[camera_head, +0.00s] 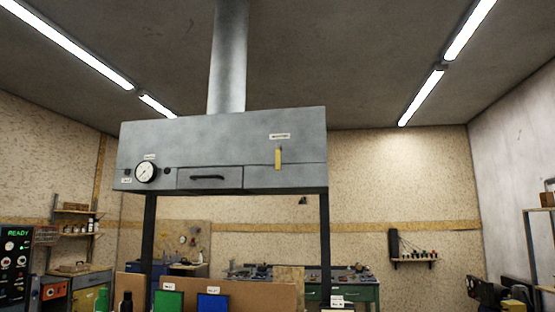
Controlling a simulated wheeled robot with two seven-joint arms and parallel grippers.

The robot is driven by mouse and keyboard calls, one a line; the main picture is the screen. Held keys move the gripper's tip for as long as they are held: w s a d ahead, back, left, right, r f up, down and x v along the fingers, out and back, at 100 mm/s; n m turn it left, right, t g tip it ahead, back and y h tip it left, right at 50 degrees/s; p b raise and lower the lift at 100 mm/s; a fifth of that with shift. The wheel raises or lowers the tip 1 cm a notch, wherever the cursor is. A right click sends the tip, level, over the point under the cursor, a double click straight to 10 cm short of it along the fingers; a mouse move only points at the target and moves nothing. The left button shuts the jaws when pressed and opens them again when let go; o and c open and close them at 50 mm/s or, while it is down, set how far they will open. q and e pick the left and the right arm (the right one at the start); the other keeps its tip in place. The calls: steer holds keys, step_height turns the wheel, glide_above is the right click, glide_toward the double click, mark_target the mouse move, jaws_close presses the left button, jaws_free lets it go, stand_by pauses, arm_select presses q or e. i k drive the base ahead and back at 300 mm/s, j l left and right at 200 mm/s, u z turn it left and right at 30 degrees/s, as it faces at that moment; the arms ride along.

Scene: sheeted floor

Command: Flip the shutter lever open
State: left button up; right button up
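A small yellow lever (278,158) hangs upright on the front of a large grey metal hood (222,130), right of its middle. A small white label (280,136) sits just above the lever; its text is too small to read with certainty. The hood also carries a round white gauge (146,172) at its left and a drawer-like panel with a dark handle (208,177) in the middle. Neither of my grippers shows in this view.
Dark posts (325,240) support the hood, and a round duct (229,57) rises from it. Below stand a green panel (168,301), a blue panel (212,303) and a brown board (262,296). A control box reading READY (16,260) is at the left. The space before the hood looks clear.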

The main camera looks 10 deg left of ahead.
mark_target(278, 147)
steer(key=i+j+u, duration=0.1)
steer(key=i+u, duration=0.25)
steer(key=i, duration=0.95)
